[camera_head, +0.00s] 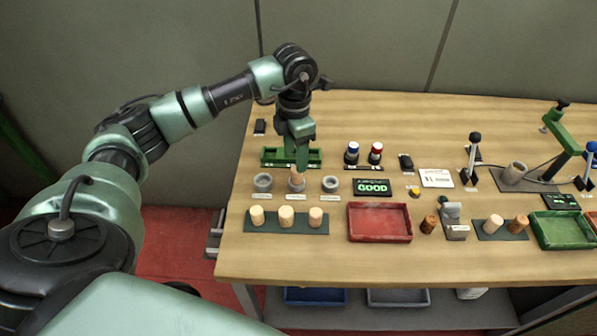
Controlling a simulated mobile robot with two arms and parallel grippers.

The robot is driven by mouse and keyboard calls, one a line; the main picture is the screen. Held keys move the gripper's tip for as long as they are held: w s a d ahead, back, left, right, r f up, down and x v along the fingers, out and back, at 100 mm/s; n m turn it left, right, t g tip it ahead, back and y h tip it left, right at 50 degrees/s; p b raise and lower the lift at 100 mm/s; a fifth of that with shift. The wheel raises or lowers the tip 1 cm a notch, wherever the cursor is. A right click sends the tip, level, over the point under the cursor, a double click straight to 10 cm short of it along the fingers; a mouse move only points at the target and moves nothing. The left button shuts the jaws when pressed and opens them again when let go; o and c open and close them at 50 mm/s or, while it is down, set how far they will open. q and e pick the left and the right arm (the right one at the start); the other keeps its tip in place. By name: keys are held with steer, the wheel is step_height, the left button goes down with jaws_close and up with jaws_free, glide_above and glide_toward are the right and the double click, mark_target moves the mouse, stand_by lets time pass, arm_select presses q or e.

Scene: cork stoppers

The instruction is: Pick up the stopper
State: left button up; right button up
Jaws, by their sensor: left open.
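My left gripper (299,170) points down over the middle of three grey round cups, and its jaws are open. A cork stopper (296,178) seems to sit in that middle cup (297,187), right below the fingertips; the gripper partly hides it, and I cannot tell whether they touch. Three pale stoppers stand upright on a dark green mat (270,229) in front: a left one (257,216), a middle one (286,217) and a right one (315,218). My right gripper is not in view.
The left cup (263,182) and right cup (330,184) flank the middle one. A green tray (272,157) lies behind the gripper. A red tray (380,222), a sign reading GOOD (372,187) and more stoppers (494,223) lie to the right.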

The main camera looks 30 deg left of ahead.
mark_target(297, 175)
arm_select(q)
step_height(297, 175, down, 6)
steer(key=p, duration=0.2)
steer(key=shift+w+d+f+p, duration=0.1)
steer(key=shift+d+f+p, duration=0.05)
steer(key=shift+f+p, duration=0.15)
steer(key=shift+f, duration=0.15)
jaws_close()
